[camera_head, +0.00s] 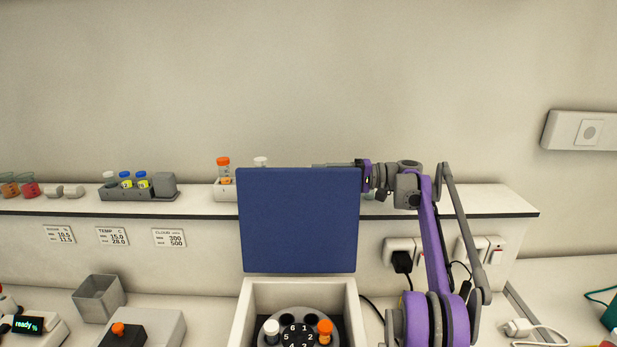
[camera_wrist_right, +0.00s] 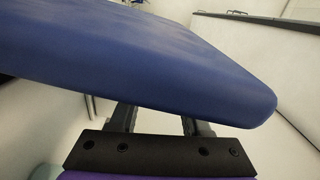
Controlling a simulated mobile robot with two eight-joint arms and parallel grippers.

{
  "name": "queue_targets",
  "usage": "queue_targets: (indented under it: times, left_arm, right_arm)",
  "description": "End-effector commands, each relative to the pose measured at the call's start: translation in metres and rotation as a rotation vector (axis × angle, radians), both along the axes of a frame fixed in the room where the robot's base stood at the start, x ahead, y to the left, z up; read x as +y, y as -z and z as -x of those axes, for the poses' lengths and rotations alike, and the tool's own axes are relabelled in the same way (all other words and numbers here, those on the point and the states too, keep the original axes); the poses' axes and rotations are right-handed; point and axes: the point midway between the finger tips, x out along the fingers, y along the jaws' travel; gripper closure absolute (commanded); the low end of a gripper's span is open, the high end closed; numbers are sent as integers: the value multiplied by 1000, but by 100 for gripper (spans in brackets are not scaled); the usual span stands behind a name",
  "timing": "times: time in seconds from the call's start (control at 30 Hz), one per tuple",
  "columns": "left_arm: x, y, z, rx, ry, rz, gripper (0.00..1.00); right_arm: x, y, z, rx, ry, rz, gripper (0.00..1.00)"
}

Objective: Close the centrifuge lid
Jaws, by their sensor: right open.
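The centrifuge lid (camera_head: 298,220) is a blue square panel standing upright, open, at the back of the white centrifuge body (camera_head: 240,318). The rotor (camera_head: 300,313) inside shows numbered slots, with a white-capped tube (camera_head: 271,332) and an orange-capped tube (camera_head: 325,332) in it. My right gripper (camera_head: 335,165) is at the lid's upper right edge, partly hidden behind it. In the right wrist view the lid (camera_wrist_right: 140,60) fills the upper part, and the spread fingers of the gripper (camera_wrist_right: 160,122) run under it. Their tips are hidden, so contact cannot be told. My left gripper is not in view.
A wall shelf (camera_head: 200,205) behind the lid carries a tube rack (camera_head: 140,193), beakers and orange- and white-capped tubes. A grey bin (camera_head: 99,298) and a small device with an orange knob (camera_head: 118,329) stand left of the centrifuge. Sockets with a black plug (camera_head: 402,260) are to the right.

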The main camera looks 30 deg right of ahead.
Motion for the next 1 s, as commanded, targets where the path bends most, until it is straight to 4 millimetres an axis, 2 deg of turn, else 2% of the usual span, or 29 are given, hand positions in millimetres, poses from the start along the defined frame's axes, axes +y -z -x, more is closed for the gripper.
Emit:
queue_targets:
  times: [0.03,0.2,0.57,0.6,0.87,1.0]
  left_arm:
    - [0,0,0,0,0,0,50]
    - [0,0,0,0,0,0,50]
    - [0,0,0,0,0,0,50]
    - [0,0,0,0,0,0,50]
    - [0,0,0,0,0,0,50]
    - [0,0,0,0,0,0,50]
  right_arm:
    - [9,0,-4,0,-3,0,53]
    - [25,0,-15,0,-1,0,53]
    - [30,0,-18,0,1,0,53]
    - [30,0,-18,0,1,0,55]
    - [30,0,-18,0,0,0,100]
    - [30,1,-18,1,0,1,100]
